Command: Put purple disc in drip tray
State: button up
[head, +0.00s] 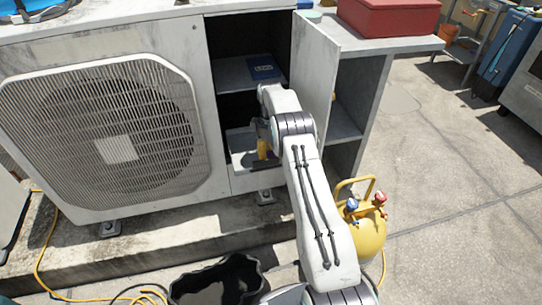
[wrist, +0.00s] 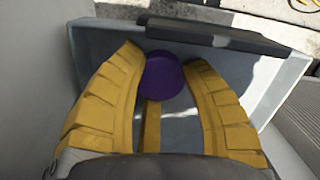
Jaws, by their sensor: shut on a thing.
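The purple disc (wrist: 164,78) is between the yellow fingertips of my gripper (wrist: 168,66) in the wrist view. My gripper is shut on it. A pale grey tray with low walls, which looks like the drip tray (wrist: 92,62), lies below the disc and fingers. A dark bar (wrist: 230,38) runs along its far edge. I cannot tell how high the disc is above the tray floor. In the head view my gripper (head: 263,150) reaches into the open lower bay of the condenser, over the pale tray (head: 239,139). My arm hides the disc there.
The condenser's fan grille (head: 110,125) is left of the bay. An open door panel (head: 313,75) stands close on the right of my arm. A blue box (head: 263,67) sits on the shelf above. A yellow tank (head: 367,232) and a black bin (head: 222,280) stand below.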

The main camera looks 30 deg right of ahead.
jog(key=o, duration=1)
jog(key=shift+f, duration=0.1)
jog(key=shift+o, duration=0.2)
